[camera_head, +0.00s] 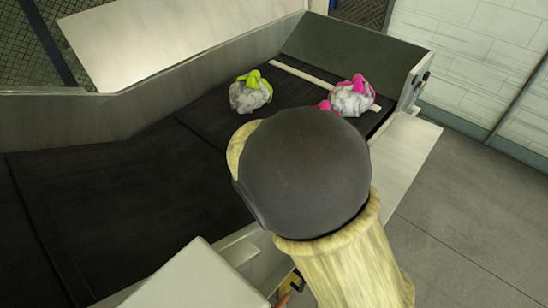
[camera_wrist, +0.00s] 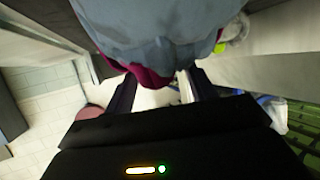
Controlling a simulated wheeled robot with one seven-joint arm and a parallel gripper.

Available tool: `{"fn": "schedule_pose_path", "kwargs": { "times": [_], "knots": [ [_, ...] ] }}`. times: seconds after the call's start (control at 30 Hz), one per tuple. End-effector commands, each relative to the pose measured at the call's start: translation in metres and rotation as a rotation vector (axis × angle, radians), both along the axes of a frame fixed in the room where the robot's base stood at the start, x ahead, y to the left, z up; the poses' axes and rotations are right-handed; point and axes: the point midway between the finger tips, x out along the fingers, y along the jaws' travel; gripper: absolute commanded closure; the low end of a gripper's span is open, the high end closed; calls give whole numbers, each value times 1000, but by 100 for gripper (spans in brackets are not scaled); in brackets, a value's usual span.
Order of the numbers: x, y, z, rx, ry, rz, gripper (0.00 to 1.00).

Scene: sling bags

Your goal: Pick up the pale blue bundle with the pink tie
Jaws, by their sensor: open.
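A pale blue-grey bundle (camera_wrist: 165,25) fills the top of the wrist view, very close to the camera. Its dark pink tie (camera_wrist: 148,76) shows at its lower edge, by the fingertips. My gripper (camera_wrist: 157,77) is open, with one finger to each side of the tie; I cannot tell whether they touch it. In the head view my arm hides the gripper and most of what lies behind it. A small pink piece (camera_head: 324,105) shows just above the arm there, perhaps part of this bundle's tie.
On the dark belt (camera_head: 110,190) lie a whitish bundle with a pink tie (camera_head: 352,98) and a grey-white bundle with a green tie (camera_head: 250,95). A pale side wall (camera_head: 130,108) and a raised end plate (camera_head: 350,57) border the belt. The belt's left part is clear.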

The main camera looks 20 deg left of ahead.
Motion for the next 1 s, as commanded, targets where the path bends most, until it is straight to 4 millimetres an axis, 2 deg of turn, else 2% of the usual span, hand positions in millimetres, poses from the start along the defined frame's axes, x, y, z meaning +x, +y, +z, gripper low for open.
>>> {"fn": "schedule_pose_path", "kwargs": {
  "times": [0.07, 0.33, 0.77, 0.87, 1.0],
  "knots": [
    [0, 0, 0, 0, 0, 0, 48],
    [0, 0, 0, 0, 0, 0, 100],
    [0, 0, 5, 3, -2, -1, 100],
    [0, 0, 14, 4, -2, -2, 100],
    [0, 0, 38, 7, -3, 0, 100]
  ]
}}
